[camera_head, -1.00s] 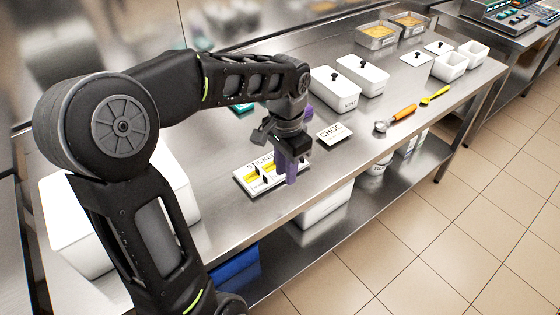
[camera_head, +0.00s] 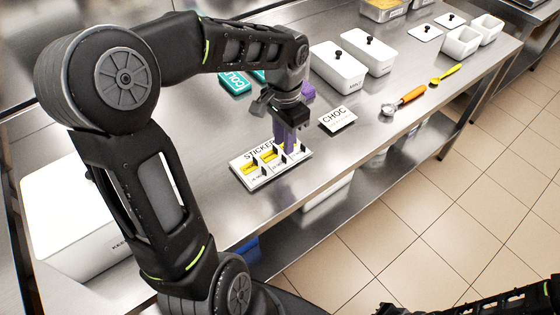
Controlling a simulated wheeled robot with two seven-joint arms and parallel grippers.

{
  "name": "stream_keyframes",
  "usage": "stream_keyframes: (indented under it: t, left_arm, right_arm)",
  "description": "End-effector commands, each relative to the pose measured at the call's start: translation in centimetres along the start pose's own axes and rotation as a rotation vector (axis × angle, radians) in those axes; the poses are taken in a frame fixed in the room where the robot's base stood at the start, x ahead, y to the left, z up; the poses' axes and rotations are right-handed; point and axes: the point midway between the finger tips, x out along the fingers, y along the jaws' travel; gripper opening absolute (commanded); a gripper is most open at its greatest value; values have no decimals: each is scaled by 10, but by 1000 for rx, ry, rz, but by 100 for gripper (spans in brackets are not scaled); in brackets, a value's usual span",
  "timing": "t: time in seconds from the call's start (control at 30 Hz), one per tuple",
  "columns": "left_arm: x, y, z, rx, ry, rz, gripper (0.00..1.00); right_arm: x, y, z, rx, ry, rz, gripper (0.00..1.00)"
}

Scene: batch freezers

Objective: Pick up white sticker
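A sticker holder (camera_head: 243,172) with the word STICKER along its back lies on the steel table, with yellow labels in its left and middle slots. My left gripper (camera_head: 290,146) points down over the holder's right slot, its purple fingers at or just above the slot. The fingers and hand cover much of that slot, so I cannot make out a white sticker there or whether anything is between the fingers. Dark parts of my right arm show at the bottom right edge; its fingers cannot be made out.
A white CHOC sign (camera_head: 338,119) stands just right of the gripper. Lidded white tubs (camera_head: 338,68), an orange-handled scoop (camera_head: 402,100) and a yellow spatula (camera_head: 446,74) lie farther right. A large white container (camera_head: 75,225) is at the left.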

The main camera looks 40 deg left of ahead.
Motion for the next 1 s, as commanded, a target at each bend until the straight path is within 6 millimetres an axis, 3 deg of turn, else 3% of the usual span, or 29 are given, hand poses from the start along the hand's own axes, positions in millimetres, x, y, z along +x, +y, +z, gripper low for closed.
stream_keyframes:
  t: [0.37,0.7,1.0]
  left_arm:
    - [5,0,0,0,-1,1,24]
    - [49,-1,0,-1,-2,2,24]
    - [55,-1,-1,0,1,0,24]
  right_arm:
    - [-1,0,0,0,0,0,0]
    - [-10,-3,1,2,-3,4,0]
    - [-10,-3,1,3,-3,4,0]
